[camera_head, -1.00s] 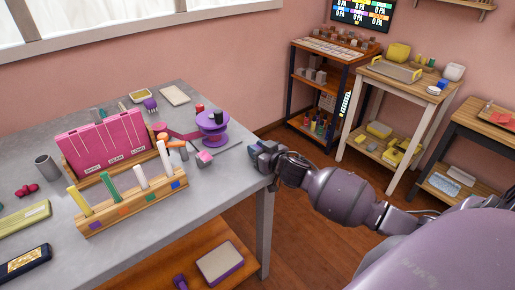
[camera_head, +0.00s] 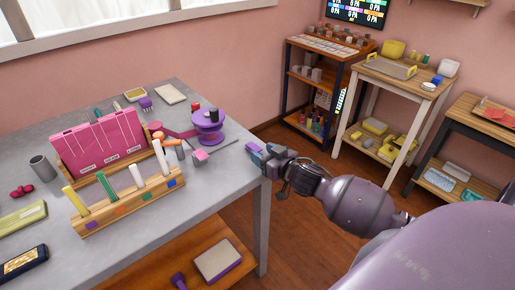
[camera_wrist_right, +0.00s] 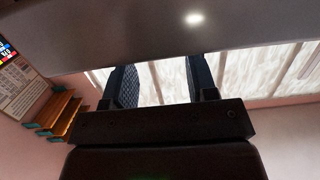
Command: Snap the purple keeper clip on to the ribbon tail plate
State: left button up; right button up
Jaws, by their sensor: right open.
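A small purple piece with prongs (camera_head: 146,103), which looks like the keeper clip, lies near the back of the grey table. A pink ribbon (camera_head: 178,131) runs to a purple spool (camera_head: 208,124). Beside the spool a pink block (camera_head: 200,155) sits by a thin grey plate (camera_head: 218,148); I cannot tell if this is the ribbon tail plate. My right gripper (camera_head: 258,156) is at the table's right edge, apart from these pieces. In the right wrist view its two dark fingers (camera_wrist_right: 163,82) are spread with nothing between them. My left gripper is out of view.
A pink card holder (camera_head: 98,145) and a wooden rack (camera_head: 130,205) with upright coloured sticks stand on the table (camera_head: 215,185). A grey cup (camera_head: 42,168) is at the left. Shelved carts stand at the back right, with open floor before them.

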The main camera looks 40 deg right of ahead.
jog(key=s+a+f+g, duration=0.2)
jog(key=s+a+f, duration=0.3)
jog(key=s+f, duration=0.3)
jog(key=s+a+f+g+h, duration=0.1)
jog(key=s+a+f+g, duration=0.2)
jog(key=s+f, duration=0.6)
jog(key=s+a, duration=0.1)
jog(key=s, duration=0.6)
jog(key=shift+s+a, duration=0.3)
jog(key=shift+a, duration=0.05)
jog(key=shift+r, duration=0.1)
